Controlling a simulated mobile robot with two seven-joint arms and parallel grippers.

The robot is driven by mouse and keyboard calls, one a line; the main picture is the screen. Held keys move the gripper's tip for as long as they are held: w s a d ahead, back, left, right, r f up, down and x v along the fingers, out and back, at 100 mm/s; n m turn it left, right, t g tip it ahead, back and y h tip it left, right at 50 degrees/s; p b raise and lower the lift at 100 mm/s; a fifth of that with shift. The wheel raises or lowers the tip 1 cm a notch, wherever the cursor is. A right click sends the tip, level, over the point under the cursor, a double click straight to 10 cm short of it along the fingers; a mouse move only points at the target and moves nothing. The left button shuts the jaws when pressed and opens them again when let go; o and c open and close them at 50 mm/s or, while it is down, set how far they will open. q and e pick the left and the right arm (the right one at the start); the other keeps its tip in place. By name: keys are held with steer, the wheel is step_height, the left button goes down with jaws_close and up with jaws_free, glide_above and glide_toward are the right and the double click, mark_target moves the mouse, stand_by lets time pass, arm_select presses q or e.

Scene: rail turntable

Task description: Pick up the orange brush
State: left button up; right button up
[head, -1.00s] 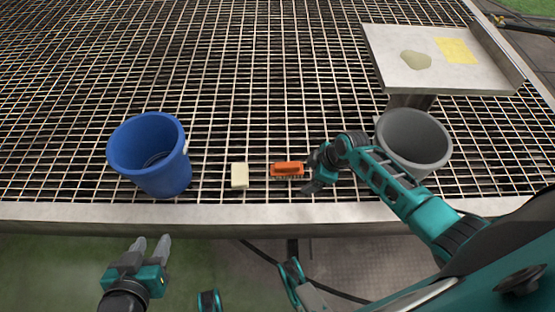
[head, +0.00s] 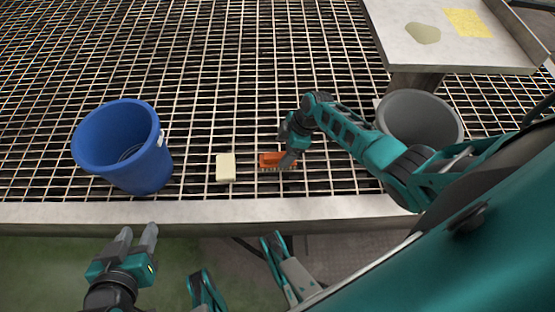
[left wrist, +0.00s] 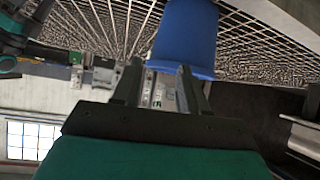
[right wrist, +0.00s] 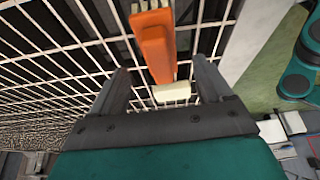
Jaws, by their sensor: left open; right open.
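The orange brush (head: 269,160) lies on the metal grating near its front edge, in the middle of the head view. My right gripper (head: 287,152) is open just over the brush's right end and hides part of it. In the right wrist view the brush (right wrist: 155,45) runs away between and beyond the open fingers (right wrist: 160,80), apparently not gripped. My left gripper (head: 138,238) is open and empty, in front of the grating's edge at the lower left.
A cream block (head: 226,168) lies just left of the brush. A blue bucket (head: 140,170) stands farther left. A grey bucket (head: 418,115) stands at the right beside my right arm. A raised metal table (head: 450,58) with a yellow patch is behind it. The grating behind the brush is clear.

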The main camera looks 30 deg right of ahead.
mark_target(278, 155)
steer(key=b+x, duration=0.3)
steer(key=x, duration=0.2)
steer(key=shift+a, duration=0.2)
steer(key=shift+w+a+f, duration=0.1)
steer(key=shift+a+f, duration=0.05)
steer(key=shift+f, duration=0.15)
arm_select(q)
steer(key=shift+w+d+f+h, duration=0.3)
steer(key=shift+w+d+f, duration=0.15)
steer(key=shift+d, duration=0.25)
arm_select(e)
steer(key=c, duration=1)
arm_select(q)
steer(key=shift+s+a+f, duration=0.1)
steer(key=shift+s+f, duration=0.05)
arm_select(e)
steer(key=shift+c, duration=0.8)
